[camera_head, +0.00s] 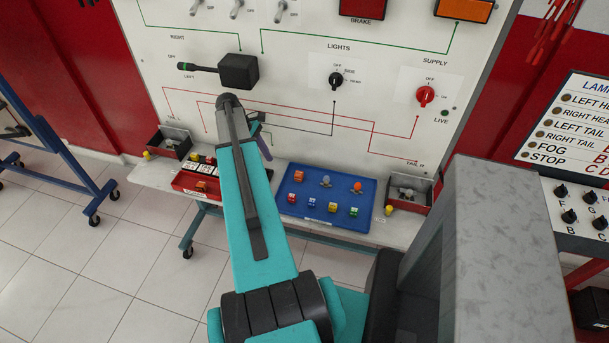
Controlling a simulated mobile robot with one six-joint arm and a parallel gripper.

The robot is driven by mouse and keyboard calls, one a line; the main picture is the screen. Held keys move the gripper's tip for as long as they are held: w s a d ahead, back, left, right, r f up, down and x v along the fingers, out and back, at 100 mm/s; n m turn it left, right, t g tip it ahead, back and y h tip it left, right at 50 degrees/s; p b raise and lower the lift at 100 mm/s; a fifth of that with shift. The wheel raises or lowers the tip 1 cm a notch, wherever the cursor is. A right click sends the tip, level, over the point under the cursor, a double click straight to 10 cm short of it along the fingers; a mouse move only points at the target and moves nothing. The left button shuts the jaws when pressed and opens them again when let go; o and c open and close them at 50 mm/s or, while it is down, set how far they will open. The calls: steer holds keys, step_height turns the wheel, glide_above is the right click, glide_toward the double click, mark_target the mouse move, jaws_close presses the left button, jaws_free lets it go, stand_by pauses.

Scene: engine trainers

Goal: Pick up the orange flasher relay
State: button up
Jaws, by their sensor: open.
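An orange block-shaped part (298,175), which looks like the flasher relay, sits at the upper left of the blue tray (336,221). A rounder orange part (357,187) sits at the tray's upper right. My gripper (264,148) is partly hidden behind my teal arm. It is open, with nothing seen in it, in front of the white panel. In the picture it is up and left of the orange block, apart from it.
Small coloured parts (333,207) line the tray's front. A red box (190,183) with an orange piece stands left of my arm. Open bins (409,191) flank the shelf. The panel (300,110) has a protruding black lever switch (238,71).

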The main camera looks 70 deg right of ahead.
mark_target(298, 173)
steer(key=shift+s, duration=0.2)
steer(key=shift+s+p, duration=0.35)
steer(key=shift+s, duration=0.25)
steer(key=s+p, duration=0.1)
steer(key=s, duration=0.3)
steer(key=shift+s+r, duration=0.1)
steer(key=shift+s, duration=0.15)
steer(key=shift+s+d+p, duration=0.1)
steer(key=shift+s+p, duration=0.2)
steer(key=shift+s, duration=0.3)
steer(key=shift+s, duration=0.1)
steer(key=s+p, duration=0.1)
steer(key=s, duration=0.3)
steer(key=shift+s+p, duration=0.25)
steer(key=shift+p, duration=0.1)
steer(key=shift+s+f+p, duration=0.15)
steer(key=shift+f+p, duration=0.2)
steer(key=shift+f, duration=0.35)
steer(key=c, duration=1.1)
